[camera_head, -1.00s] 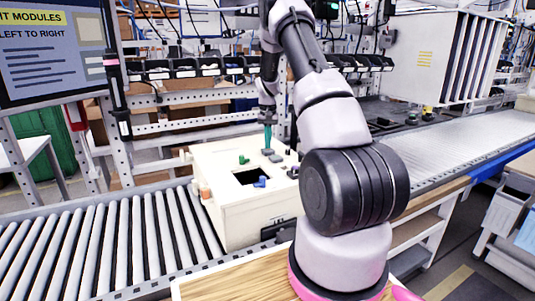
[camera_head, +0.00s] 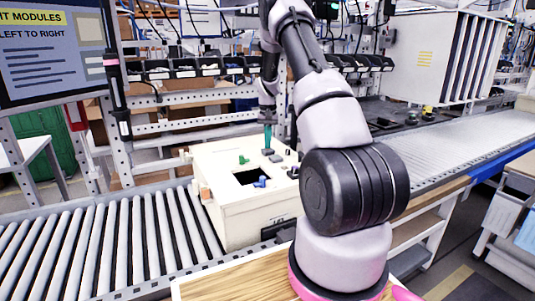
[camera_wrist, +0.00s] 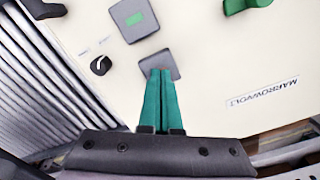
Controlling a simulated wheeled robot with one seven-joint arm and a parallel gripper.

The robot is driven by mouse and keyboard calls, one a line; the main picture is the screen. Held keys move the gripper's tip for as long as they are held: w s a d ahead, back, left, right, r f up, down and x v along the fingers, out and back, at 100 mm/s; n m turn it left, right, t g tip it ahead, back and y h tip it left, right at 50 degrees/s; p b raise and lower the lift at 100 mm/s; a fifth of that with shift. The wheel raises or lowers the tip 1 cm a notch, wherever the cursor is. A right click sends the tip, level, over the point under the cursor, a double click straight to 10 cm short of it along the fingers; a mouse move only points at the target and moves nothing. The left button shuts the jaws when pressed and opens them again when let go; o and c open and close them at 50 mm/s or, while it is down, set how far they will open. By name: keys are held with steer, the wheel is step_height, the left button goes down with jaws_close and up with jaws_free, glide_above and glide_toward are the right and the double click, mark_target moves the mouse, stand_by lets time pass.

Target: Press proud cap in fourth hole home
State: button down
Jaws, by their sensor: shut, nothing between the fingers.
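A cream box (camera_head: 225,220) stands on the roller conveyor, with small controls on its top. My gripper (camera_head: 267,148) points down over the box's back part, its green fingers together and empty. In the wrist view the fingertips (camera_wrist: 160,72) overlap the near edge of a plain grey square cap (camera_wrist: 159,62); whether they touch it or hover just above, I cannot tell. A second grey square with a green centre (camera_wrist: 135,18) sits beside it. The cap's height against the panel cannot be read, and I cannot tell which hole is the fourth.
A black knob (camera_wrist: 101,65) and a green part (camera_wrist: 245,5) are on the same panel. The box top also has a dark square opening (camera_head: 248,177) with a blue part (camera_head: 260,182) at its edge. The roller conveyor (camera_head: 110,240) is clear to the left.

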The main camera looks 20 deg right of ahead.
steer(key=shift+f, duration=0.35)
stand_by(0.4)
steer(key=shift+r, duration=0.1)
steer(key=shift+r, duration=2.45)
